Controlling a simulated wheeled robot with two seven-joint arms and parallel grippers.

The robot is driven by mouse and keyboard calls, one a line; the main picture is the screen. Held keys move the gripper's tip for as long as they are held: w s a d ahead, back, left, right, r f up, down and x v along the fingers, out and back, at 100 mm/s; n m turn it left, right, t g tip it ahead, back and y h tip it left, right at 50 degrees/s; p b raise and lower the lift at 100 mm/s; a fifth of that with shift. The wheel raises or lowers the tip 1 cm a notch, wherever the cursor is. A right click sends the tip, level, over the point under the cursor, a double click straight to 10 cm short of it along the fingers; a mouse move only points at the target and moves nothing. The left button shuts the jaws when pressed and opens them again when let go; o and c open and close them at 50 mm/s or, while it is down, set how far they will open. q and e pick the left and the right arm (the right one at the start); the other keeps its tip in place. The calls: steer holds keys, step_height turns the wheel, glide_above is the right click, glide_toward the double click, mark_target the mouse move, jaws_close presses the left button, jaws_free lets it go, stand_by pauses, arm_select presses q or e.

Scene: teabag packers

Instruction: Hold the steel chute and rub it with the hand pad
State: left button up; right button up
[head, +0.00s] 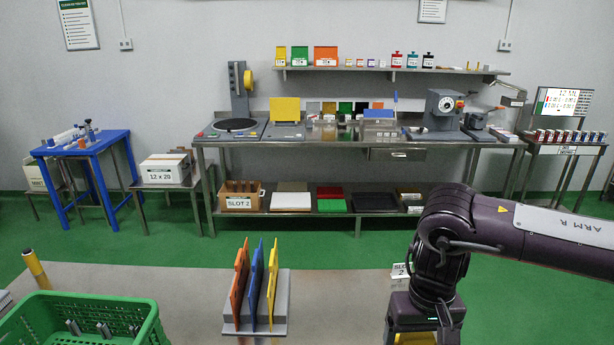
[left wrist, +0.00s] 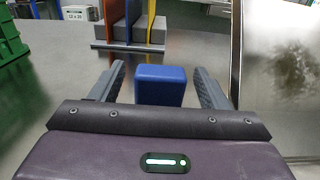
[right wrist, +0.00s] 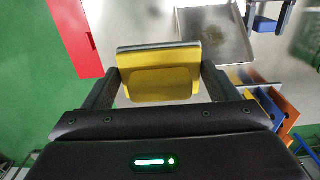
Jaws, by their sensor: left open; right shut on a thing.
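The steel chute is a shiny metal tray with a brownish smudge; it shows in the right wrist view (right wrist: 205,40) and at the right edge of the left wrist view (left wrist: 285,75). A blue block (left wrist: 160,85) is beside it. My left gripper (left wrist: 160,75) is open, its fingers on either side of the blue block, with gaps visible. My right gripper (right wrist: 160,75) is shut on the yellow hand pad (right wrist: 160,82), which has a grey edge. A bit of the pad's yellow shows at the bottom of the head view (head: 415,339). The head view does not show the chute.
A rack (head: 282,290) with orange, blue and yellow dividers stands at the front table's middle. A green basket (head: 90,310) holding small grey items is at left. A red object (right wrist: 75,35) shows in the right wrist view. A workbench (head: 350,140) stands along the back wall.

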arm_select(q)
steer(key=shift+w+b, duration=0.65)
steer(key=shift+w, duration=1.1)
steer(key=shift+r, duration=0.1)
steer(key=shift+s, duration=0.15)
steer(key=c, duration=1.3)
steer(key=shift+o, duration=0.2)
